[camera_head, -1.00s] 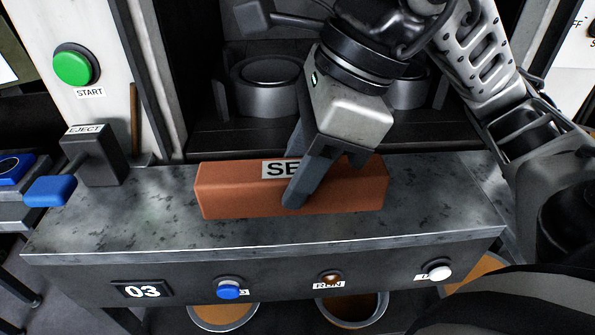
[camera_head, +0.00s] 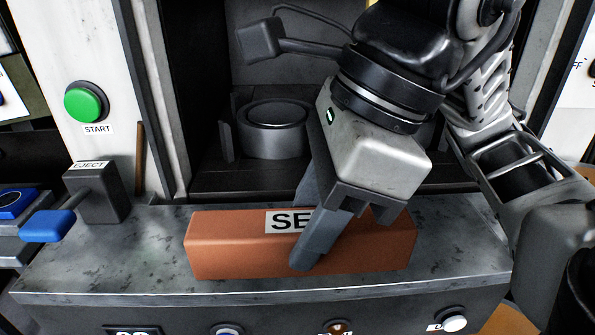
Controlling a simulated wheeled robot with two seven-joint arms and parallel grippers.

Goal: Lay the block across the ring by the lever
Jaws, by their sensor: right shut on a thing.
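The block (camera_head: 230,253) is a long terracotta bar with a white label starting "SE". It lies level, left to right, over the grey shelf; I cannot tell whether it touches it. My right gripper (camera_head: 305,232) is shut on the block near its middle and hides part of the label. A dark round ring (camera_head: 272,143) stands in the recess behind the block, toward the left. The gripper covers most of the recess to its right. The lever (camera_head: 48,225) has a blue handle and a dark housing marked "EJECT", left of the block. My left gripper is not in view.
The grey shelf (camera_head: 90,262) is bare left of the block. A green START button (camera_head: 86,102) is on the white panel at left. A thin brown stick (camera_head: 140,158) stands beside the recess. Several buttons line the shelf's front face, including a white one (camera_head: 453,322).

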